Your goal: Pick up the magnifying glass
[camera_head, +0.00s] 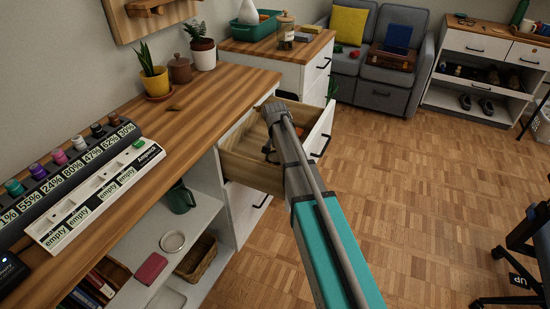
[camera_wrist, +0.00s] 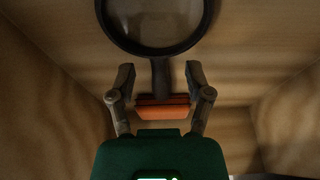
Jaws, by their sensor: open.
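The magnifying glass (camera_wrist: 157,51) has a round dark rim and a dark handle. In the wrist view it lies at the top middle, inside a wooden drawer. Its handle points down the picture, toward the space between my fingers. My gripper (camera_wrist: 160,72) is open, with one finger on each side of the lower handle. I cannot tell whether either finger touches it. An orange block-like object (camera_wrist: 163,107) shows between the fingers, below the handle. In the head view the open drawer (camera_head: 252,170) is partly covered by my arm, and the magnifying glass is not distinguishable there.
The drawer walls (camera_wrist: 285,115) rise close on both sides. The wooden desk top (camera_head: 190,125) holds a plant in a yellow pot (camera_head: 155,82) and a label rack (camera_head: 95,200). A shelf with a basket (camera_head: 197,258) is below. The parquet floor (camera_head: 430,190) at right is mostly clear.

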